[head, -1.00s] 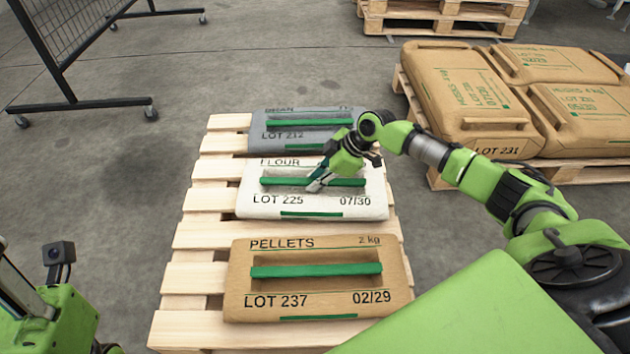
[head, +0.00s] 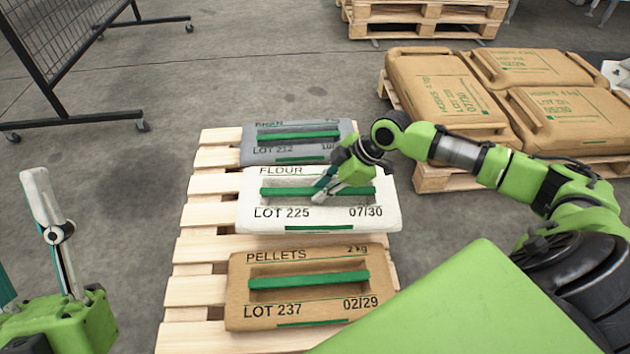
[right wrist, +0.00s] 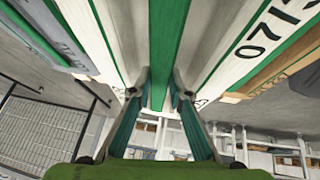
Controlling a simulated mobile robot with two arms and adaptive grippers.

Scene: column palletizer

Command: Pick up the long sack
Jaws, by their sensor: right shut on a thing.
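The white flour sack (head: 260,213), LOT 225, has a green handle strip across its top and is in the middle of the row. My right gripper (head: 326,188) is over its centre, shut on that strip. In the right wrist view the green strip (right wrist: 165,50) runs between the fingers (right wrist: 160,88). The sack looks slightly raised above the pallet; its underside is hidden. The brown pellets sack (head: 240,290) lies nearer and the grey bran sack (head: 250,155) farther. My left gripper (head: 45,215) is open and empty at the left edge, partly out of view.
The wooden pallet (head: 205,215) shows bare slats left of the sacks. Another pallet (head: 430,178) at the right carries brown sacks (head: 445,90). Empty pallets (head: 420,14) stand behind. A black mesh frame (head: 60,45) stands at the back left; the floor between is clear.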

